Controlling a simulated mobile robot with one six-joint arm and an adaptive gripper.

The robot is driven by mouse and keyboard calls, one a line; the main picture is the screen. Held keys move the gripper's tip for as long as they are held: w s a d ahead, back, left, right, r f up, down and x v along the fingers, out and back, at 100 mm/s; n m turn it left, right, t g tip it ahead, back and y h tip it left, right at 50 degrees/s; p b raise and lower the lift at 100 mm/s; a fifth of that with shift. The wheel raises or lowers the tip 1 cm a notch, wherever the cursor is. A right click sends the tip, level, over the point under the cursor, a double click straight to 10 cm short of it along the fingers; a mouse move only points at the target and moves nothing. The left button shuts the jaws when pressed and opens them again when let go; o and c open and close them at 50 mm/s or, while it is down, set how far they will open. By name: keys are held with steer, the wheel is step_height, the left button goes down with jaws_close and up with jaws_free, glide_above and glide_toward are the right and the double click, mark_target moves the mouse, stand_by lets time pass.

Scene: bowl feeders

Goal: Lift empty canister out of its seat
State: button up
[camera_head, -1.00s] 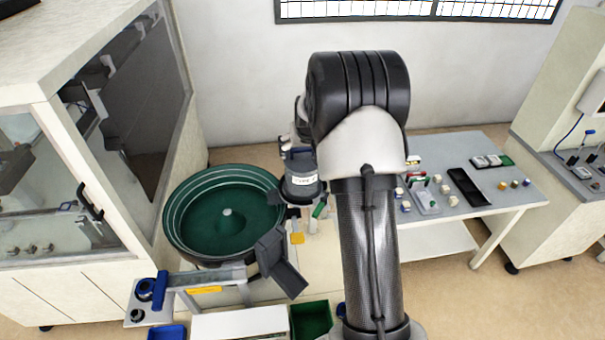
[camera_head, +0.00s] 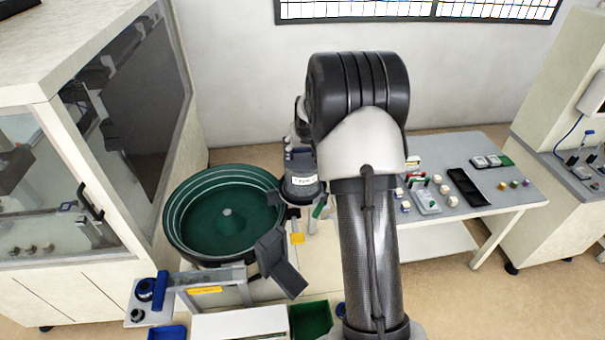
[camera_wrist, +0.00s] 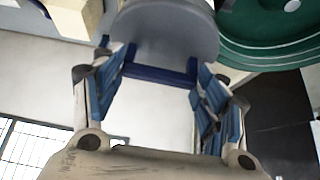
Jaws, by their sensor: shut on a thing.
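The canister (camera_head: 301,187) is a grey cylinder with a darker upper part and a white label. In the head view it stands upright just right of the green bowl, partly hidden by my arm. In the wrist view its rounded grey body (camera_wrist: 168,28) fills the top middle, with a dark blue handle bar (camera_wrist: 160,67) across it. My gripper (camera_wrist: 160,72) is shut on this handle, with a blue-padded finger at each end. In the head view my gripper is mostly hidden behind my arm. The seat under the canister is hidden, so I cannot tell whether they touch.
The green bowl feeder (camera_head: 188,240) is close on the left of the canister. A dark chute (camera_head: 282,267) is below it. A grey table (camera_head: 480,150) with small parts and trays stands right. A glazed cabinet (camera_head: 20,235) is far left.

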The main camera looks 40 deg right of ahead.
jaws_close()
steer(key=shift+w, duration=0.1)
steer(key=shift+r, duration=0.2)
